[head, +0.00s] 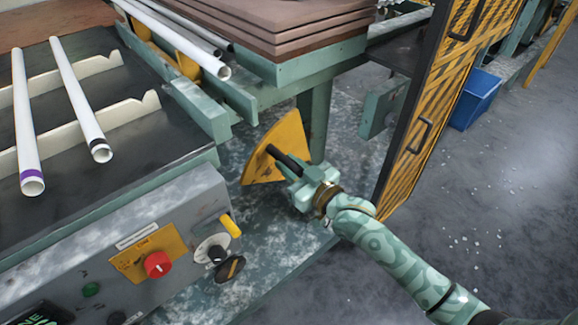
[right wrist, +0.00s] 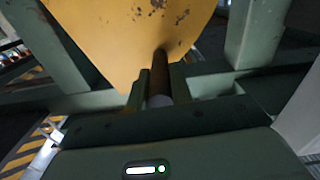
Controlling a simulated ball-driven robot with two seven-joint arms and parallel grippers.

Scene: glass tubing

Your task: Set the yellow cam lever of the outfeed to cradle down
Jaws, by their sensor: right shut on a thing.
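The yellow cam (head: 279,147) is a chipped, fan-shaped plate below the end of the outfeed. A dark lever handle (head: 285,158) runs from it toward my right gripper (head: 305,181). My right gripper is shut on the handle, and its fingers hide the handle's far end in the head view. In the right wrist view the yellow cam (right wrist: 135,35) fills the upper middle, and the dark handle (right wrist: 160,75) comes down from it between the fingers. My left gripper is in neither view.
White tubes (head: 70,75) lie on notched rails at the left. A grey control panel (head: 150,245) with a red knob is in front. Stacked brown sheets (head: 280,20) are above. A yellow-black striped gate (head: 430,110) stands right of the gripper. A blue bin (head: 475,98) is on the floor.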

